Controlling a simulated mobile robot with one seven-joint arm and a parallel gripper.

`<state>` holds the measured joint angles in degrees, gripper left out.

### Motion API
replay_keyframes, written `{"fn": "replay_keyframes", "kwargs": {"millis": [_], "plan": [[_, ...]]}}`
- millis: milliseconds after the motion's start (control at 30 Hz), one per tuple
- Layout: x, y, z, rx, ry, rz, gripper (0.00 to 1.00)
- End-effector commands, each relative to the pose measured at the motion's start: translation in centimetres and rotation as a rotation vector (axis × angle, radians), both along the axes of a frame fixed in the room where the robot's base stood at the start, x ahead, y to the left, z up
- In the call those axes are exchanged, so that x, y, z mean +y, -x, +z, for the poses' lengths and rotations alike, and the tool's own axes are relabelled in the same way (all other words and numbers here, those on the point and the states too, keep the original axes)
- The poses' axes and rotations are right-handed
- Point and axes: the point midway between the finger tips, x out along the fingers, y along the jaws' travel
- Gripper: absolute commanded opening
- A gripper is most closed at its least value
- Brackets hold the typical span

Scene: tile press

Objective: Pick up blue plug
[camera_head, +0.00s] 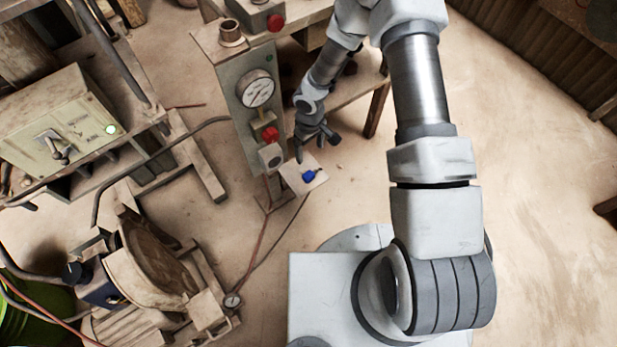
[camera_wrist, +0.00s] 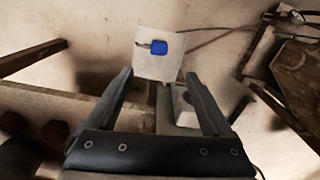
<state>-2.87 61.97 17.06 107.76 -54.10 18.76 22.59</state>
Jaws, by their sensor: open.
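The blue plug (camera_head: 309,176) lies on a small pale square plate (camera_head: 291,184) beside the foot of the grey gauge panel. It has a blue body and a thin dark prong. In the wrist view the plug (camera_wrist: 161,46) lies on the plate (camera_wrist: 150,69), past my fingertips, with its prong toward the left. My gripper (camera_head: 314,147) is open and empty, a little above the plate in the head view. In the wrist view its two fingers (camera_wrist: 157,78) stand wide apart. The plug is not between them.
The grey panel (camera_head: 247,121) with a dial gauge (camera_head: 258,92) and red knobs stands close left of my gripper. A wooden bench (camera_head: 345,98) is behind it. A cream control box (camera_head: 62,125) and a round-wheeled machine (camera_head: 150,262) stand left. The floor at right is clear.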

Motion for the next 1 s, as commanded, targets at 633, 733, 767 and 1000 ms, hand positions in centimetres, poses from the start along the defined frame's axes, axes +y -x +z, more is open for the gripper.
{"fn": "replay_keyframes", "kwargs": {"millis": [633, 733, 767, 1000], "plan": [[0.0, 0.1, -11.8, 0.003, -0.002, 0.001, 0.85], [0.0, 0.1, -12.3, 0.002, -0.001, 0.001, 0.85], [0.0, 0.1, -12.4, 0.002, -0.001, 0.0, 0.85], [-0.2, -0.1, -16.0, 0.003, -0.002, -0.002, 0.85]]}}
